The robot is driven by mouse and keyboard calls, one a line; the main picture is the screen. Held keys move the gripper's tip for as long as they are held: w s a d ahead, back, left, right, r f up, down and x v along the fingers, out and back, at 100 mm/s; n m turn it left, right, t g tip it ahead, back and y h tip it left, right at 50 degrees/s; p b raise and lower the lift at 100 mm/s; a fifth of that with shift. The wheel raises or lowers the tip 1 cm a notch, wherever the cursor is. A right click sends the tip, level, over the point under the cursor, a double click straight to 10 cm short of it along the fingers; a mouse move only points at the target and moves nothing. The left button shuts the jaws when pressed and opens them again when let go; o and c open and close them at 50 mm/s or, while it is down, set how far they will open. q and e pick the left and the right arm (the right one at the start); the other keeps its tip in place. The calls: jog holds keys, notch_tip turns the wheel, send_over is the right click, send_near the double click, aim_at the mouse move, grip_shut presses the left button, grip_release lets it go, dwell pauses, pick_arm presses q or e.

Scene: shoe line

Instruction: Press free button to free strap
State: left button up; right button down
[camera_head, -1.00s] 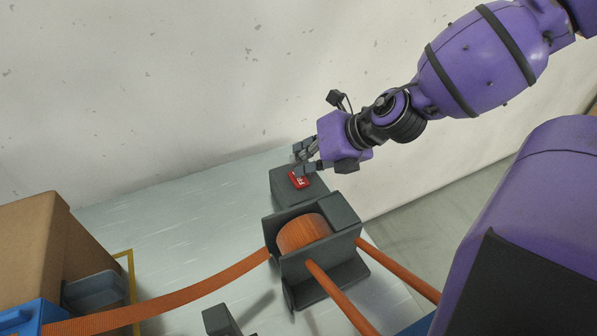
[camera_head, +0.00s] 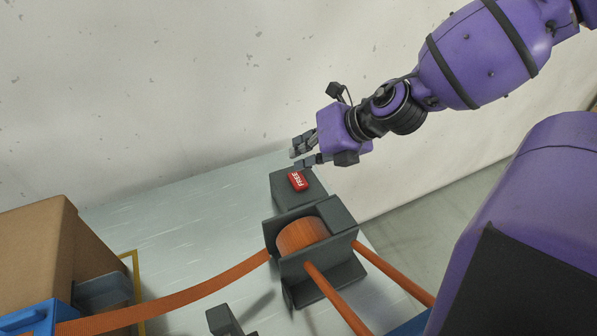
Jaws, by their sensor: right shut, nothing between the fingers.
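The red button (camera_head: 298,180) marked "FREE" sits on top of a dark grey box (camera_head: 286,196) near the middle of the view. My right gripper (camera_head: 297,158) is shut and empty, just behind and above the button, apart from it as far as I can tell. The orange strap (camera_head: 205,289) runs from the left into a dark grey holder (camera_head: 345,219) with an orange roll (camera_head: 302,234) in it. Two orange lengths (camera_head: 337,297) come out of the holder toward the lower right. My left gripper is not in view.
A brown cardboard box (camera_head: 42,245) stands at the left with a blue piece (camera_head: 30,318) in front of it. A small dark block (camera_head: 224,319) is at the bottom. A wall rises behind.

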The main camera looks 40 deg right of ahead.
aim_at(301, 173)
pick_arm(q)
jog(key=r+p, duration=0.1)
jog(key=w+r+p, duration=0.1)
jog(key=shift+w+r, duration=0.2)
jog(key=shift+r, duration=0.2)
pick_arm(e)
notch_tip(301, 173, up, 4)
jog(key=shift+f, duration=0.1)
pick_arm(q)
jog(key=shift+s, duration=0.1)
